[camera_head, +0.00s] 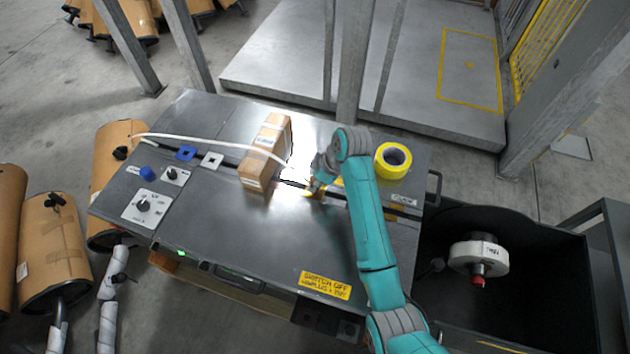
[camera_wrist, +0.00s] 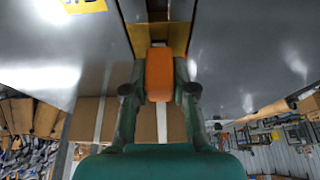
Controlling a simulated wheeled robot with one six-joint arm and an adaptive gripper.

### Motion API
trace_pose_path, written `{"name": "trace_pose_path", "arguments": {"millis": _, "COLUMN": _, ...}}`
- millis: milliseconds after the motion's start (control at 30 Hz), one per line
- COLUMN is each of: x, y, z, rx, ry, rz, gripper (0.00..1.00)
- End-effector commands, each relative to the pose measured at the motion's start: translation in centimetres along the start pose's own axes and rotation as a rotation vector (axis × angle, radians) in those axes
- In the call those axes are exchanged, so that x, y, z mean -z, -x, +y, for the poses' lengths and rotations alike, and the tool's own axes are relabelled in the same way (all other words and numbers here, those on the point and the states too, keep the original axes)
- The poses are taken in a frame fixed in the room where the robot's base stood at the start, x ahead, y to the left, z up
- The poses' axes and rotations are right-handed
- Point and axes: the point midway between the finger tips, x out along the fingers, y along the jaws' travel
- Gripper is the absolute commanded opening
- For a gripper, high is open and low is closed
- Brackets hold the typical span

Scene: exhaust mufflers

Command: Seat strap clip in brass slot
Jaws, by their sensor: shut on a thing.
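The strap clip is an orange block (camera_wrist: 159,75) between the two fingers of my gripper (camera_wrist: 159,92) in the wrist view. My gripper is shut on it. Just beyond the clip is the brass slot (camera_wrist: 143,42), a yellow-brown piece with a dark gap in its middle. The clip's far end lies at or close to the gap; I cannot tell whether it touches or has entered. In the head view my gripper (camera_head: 318,185) is low over the bench groove, and brass-yellow (camera_head: 312,193) shows beneath it. The white strap (camera_head: 215,142) arches from the left towards my gripper.
A cardboard box (camera_head: 265,155) stands on the metal bench (camera_head: 225,225) left of my gripper. A yellow tape roll (camera_head: 393,160) lies to the right. Switch plates (camera_head: 143,206) sit at the left end. The bench front is mostly clear; a dark bin (camera_head: 530,262) stands right.

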Motion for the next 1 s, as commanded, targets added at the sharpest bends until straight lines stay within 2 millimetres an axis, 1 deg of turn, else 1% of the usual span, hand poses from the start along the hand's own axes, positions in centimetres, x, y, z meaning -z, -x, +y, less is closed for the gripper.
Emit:
{"name": "trace_pose_path", "arguments": {"millis": 600, "x": -0.01, "y": -0.02, "z": -0.01, "rx": 0.0, "ry": 0.0, "rz": 0.0, "gripper": 0.0}}
{"name": "trace_pose_path", "arguments": {"millis": 1000, "x": -0.24, "y": -0.56, "z": -0.01, "rx": 0.001, "ry": 0.0, "rz": 0.0, "gripper": 0.0}}
